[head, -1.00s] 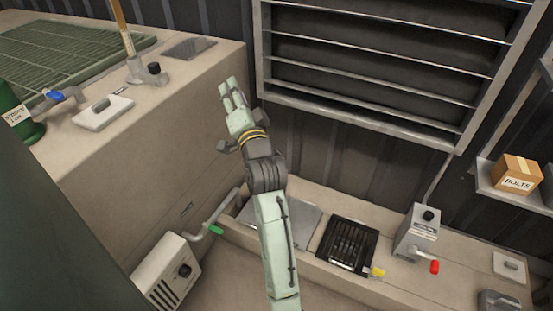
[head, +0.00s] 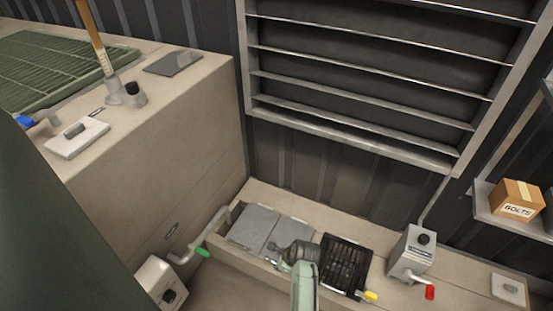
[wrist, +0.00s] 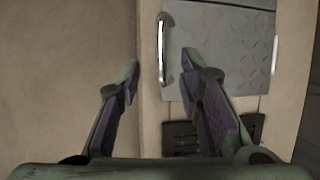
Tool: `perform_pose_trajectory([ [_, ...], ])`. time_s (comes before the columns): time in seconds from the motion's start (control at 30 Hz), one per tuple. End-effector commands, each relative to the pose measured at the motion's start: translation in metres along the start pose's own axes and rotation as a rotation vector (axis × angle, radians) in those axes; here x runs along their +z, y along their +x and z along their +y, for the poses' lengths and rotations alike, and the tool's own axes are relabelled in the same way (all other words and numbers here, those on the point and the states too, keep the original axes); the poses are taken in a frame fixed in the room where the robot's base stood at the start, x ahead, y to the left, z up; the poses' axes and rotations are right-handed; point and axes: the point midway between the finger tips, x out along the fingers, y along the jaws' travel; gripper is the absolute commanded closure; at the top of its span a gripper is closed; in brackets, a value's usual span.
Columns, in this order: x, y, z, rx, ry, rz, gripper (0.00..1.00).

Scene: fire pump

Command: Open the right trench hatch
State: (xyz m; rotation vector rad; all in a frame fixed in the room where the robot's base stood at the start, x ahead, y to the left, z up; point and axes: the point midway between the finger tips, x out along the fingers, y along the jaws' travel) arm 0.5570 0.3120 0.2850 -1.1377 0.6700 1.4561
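The right trench hatch (head: 288,231) is a grey plate in the floor trench, between another grey plate (head: 253,227) on its left and a black grate. In the wrist view the hatch (wrist: 225,50) shows a raised tread pattern. A pale metal bar handle (wrist: 162,50) stands along its left edge there. My gripper (head: 276,256) is low over the front of the hatch. In the wrist view my gripper (wrist: 161,60) is open, with its fingertips apart and the handle appearing between them. Nothing is held. The wrist partly hides the hatch's front right part in the head view.
The black slotted grate (head: 345,262) lies right of the hatch, by a yellow-tipped lever (head: 369,296). A grey control box (head: 411,252) with a red lever stands farther right. A pipe with a green-tipped handle (head: 202,252) is at left. A tall beige block (head: 160,150) rises behind it.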

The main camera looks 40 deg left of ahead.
Motion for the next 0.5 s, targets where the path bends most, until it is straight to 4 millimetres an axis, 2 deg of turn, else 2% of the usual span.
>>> perform_pose_trajectory([
  [0.1, 0.0, 0.025, 0.0, 0.002, -0.001, 0.0, 0.67],
  [0.23, 0.0, 0.044, -0.001, 0.0, -0.001, 0.0, 0.67],
  [0.5, 0.001, 0.06, -0.001, -0.002, -0.002, -0.001, 0.67],
])
